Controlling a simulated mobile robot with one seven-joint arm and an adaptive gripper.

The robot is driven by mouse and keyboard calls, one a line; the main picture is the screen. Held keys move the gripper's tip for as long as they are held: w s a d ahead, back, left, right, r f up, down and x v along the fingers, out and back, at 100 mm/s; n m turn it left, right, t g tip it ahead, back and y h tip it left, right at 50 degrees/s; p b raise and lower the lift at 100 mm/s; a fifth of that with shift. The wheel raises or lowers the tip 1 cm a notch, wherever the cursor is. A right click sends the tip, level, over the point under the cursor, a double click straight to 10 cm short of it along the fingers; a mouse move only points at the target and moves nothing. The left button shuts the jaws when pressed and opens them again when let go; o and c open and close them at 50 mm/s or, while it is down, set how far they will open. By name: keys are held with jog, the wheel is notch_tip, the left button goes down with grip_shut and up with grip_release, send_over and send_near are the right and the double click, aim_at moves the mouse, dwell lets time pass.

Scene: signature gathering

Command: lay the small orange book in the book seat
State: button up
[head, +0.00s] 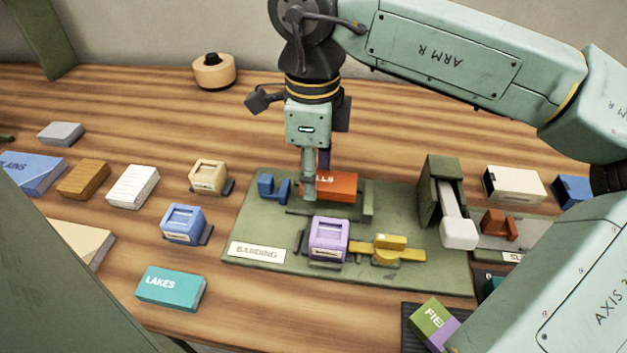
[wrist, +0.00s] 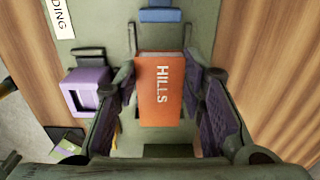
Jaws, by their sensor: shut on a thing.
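The small orange book (head: 338,188), lettered HILLS, is at the back of the green banding board (head: 400,277). My gripper (head: 312,188) points down and is shut on it. In the wrist view the orange book (wrist: 160,100) lies flat between the two fingers of my gripper (wrist: 162,92), one along each long side. The book seat (head: 368,200) is the green frame with low walls around and below the book. I cannot tell whether the book rests on the seat's floor or is held slightly above it.
A blue block (head: 272,189) stands left of the seat, a purple box (head: 329,238) and a yellow clamp (head: 392,248) in front. A green post with a white lever (head: 458,228) stands right. A teal book (head: 171,289) lies front left. Bare wood lies behind the board.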

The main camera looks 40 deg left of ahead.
notch_tip(320, 180, down, 3)
jog(key=shift+f, duration=0.1)
jog(key=shift+f, duration=0.2)
jog(key=o, duration=1.1)
jog(key=shift+f, duration=0.1)
jog(key=shift+o, duration=0.2)
jog(key=shift+r+p, duration=0.35)
jog(key=shift+r, duration=0.3)
notch_tip(320, 180, up, 12)
jog(key=b, duration=0.2)
jog(key=shift+f, duration=0.2)
